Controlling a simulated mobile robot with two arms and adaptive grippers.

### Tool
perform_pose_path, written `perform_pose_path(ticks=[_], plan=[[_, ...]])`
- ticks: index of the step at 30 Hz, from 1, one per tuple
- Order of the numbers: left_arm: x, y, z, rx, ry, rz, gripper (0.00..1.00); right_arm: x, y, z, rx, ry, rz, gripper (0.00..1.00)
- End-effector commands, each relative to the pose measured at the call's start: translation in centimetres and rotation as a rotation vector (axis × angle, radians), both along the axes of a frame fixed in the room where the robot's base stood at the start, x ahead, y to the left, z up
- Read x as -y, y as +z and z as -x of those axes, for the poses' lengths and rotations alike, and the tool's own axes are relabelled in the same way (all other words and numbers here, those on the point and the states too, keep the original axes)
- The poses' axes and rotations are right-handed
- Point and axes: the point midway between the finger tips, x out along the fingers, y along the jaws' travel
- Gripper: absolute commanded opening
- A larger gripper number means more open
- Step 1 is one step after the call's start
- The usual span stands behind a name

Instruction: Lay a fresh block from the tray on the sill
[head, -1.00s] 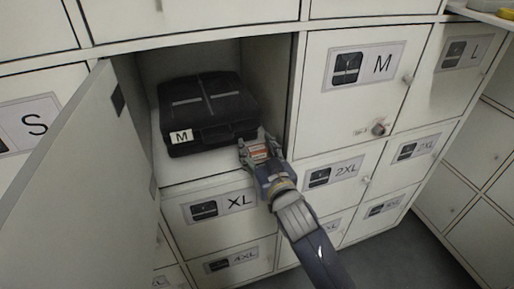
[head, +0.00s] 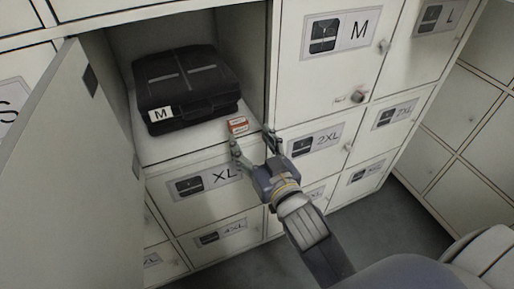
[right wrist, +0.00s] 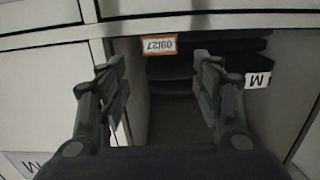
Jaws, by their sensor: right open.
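A small orange-and-white block (head: 238,125) lies on the sill (head: 190,142) of the open locker, near its right front edge, beside the black case. In the right wrist view its white label with an orange border (right wrist: 157,45) shows a number that looks like 09/27. My right gripper (head: 253,138) is open and empty just in front of the block, its fingers spread and apart from it. In the right wrist view the open fingers (right wrist: 160,70) stand to either side below the label. No tray is in view. My left gripper is not in view.
A black case (head: 188,85) marked M fills most of the locker. The locker's door (head: 75,170) stands open at the left. Closed lockers marked M (head: 340,35), XL (head: 200,185) and 2XL (head: 317,140) surround the opening. Grey floor is free at the lower right.

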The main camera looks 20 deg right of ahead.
Motion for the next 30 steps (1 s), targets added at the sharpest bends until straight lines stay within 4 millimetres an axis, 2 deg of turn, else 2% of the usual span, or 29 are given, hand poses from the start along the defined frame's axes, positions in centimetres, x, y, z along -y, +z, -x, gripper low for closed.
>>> perform_pose_path(ticks=[6, 11, 14, 17, 20, 21, 23, 24, 27, 30], plan=[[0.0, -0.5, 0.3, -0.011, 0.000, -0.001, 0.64, 0.1, 0.1, 2.3, -0.001, 0.000, 0.001, 0.60], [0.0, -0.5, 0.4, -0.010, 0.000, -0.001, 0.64, 0.1, 0.1, 2.8, 0.000, 0.000, 0.001, 0.60], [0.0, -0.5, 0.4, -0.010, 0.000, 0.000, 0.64, 0.2, -1.1, 2.8, -0.032, -0.002, 0.006, 0.60], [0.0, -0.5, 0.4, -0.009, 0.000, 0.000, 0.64, 0.4, -5.7, 2.9, -0.156, -0.007, 0.025, 0.60], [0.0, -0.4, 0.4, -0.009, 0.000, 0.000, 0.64, 0.8, -13.8, 4.2, -0.377, -0.007, 0.058, 0.60], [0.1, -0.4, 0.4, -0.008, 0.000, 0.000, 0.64, 1.1, -17.4, 5.3, -0.482, -0.003, 0.073, 0.60], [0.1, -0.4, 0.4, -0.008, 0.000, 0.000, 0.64, 1.4, -22.6, 7.5, -0.639, 0.007, 0.097, 0.60], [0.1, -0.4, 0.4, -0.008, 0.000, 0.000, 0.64, 1.6, -25.8, 9.3, -0.742, 0.017, 0.110, 0.60], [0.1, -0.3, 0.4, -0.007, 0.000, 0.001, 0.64, 2.2, -32.2, 14.0, -0.969, 0.046, 0.137, 0.60], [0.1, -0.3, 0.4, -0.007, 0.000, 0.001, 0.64, 2.5, -36.3, 18.3, -1.138, 0.077, 0.152, 0.60]])
